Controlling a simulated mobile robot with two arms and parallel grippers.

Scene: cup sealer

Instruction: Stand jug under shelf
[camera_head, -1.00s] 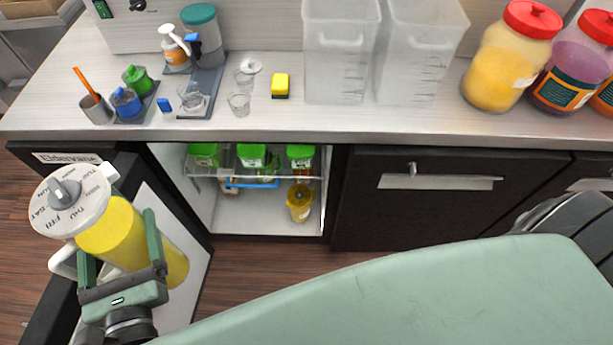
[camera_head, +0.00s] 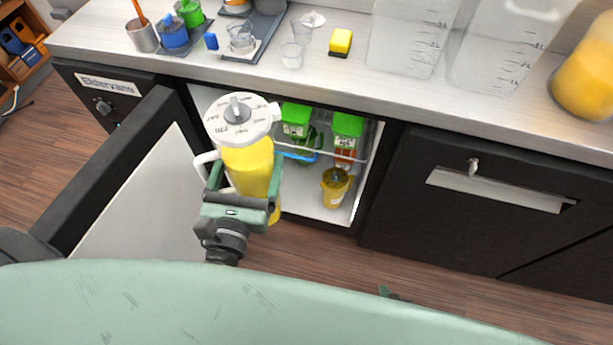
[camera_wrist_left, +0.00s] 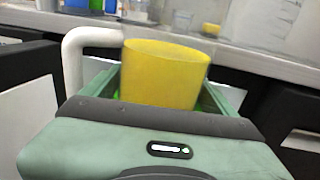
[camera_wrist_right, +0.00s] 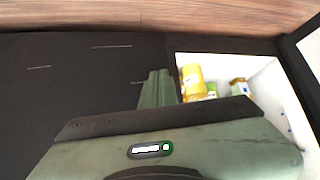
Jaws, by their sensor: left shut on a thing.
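A yellow jug (camera_head: 247,165) has a white lid with day names, a grey knob and a white handle. My left gripper (camera_head: 247,173) is shut around its body and holds it slightly tilted before the open cabinet. In the left wrist view the jug (camera_wrist_left: 165,75) sits between the fingers, handle on the left. The shelf (camera_head: 316,145) is a wire-framed level inside the cabinet, bearing green-lidded containers (camera_head: 347,125); the jug hides its left part. Another yellow jug (camera_head: 335,185) stands below it on the cabinet floor. My right gripper (camera_wrist_right: 157,78) is empty, its fingers together.
The cabinet door (camera_head: 130,200) stands open on the left. The counter (camera_head: 200,68) above holds cups, a yellow sponge (camera_head: 340,41) and clear tubs (camera_head: 408,40). A closed dark drawer front (camera_head: 470,215) is right of the opening. The cabinet floor (camera_head: 300,200) has some bare room.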

